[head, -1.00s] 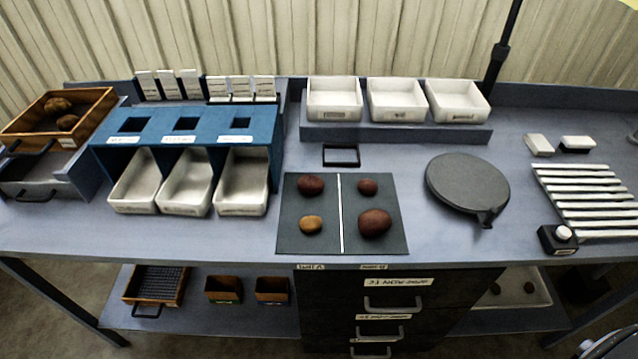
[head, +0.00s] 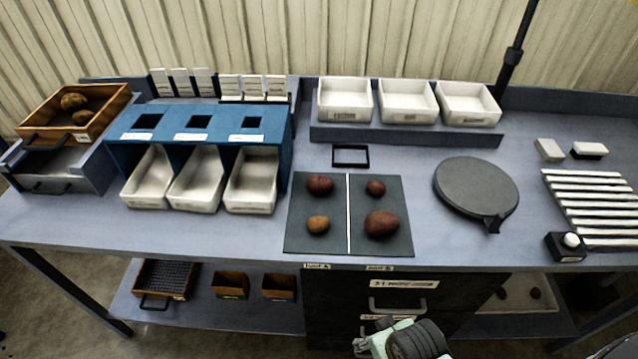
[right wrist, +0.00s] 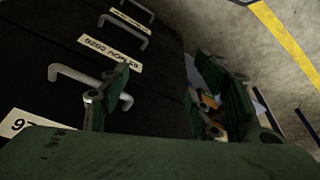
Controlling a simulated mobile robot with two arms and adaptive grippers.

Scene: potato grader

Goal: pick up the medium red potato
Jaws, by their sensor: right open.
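Four potatoes lie on a dark mat (head: 300,238) split by a white line in the head view. The medium red potato (head: 320,184) is at the mat's back left. A small red potato (head: 375,188) is at the back right, a large red potato (head: 381,224) at the front right and a yellow-brown potato (head: 318,224) at the front left. My right gripper (right wrist: 165,98) is open and empty in the right wrist view, facing the drawer fronts below the table top. Part of my right arm shows at the bottom of the head view. My left gripper is not in view.
A blue stand (head: 190,125) with white bins is left of the mat. A small black frame (head: 350,155) lies behind the mat. A round grey plate (head: 475,190) is to the right. Drawers with handles (head: 405,300) sit below the table edge.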

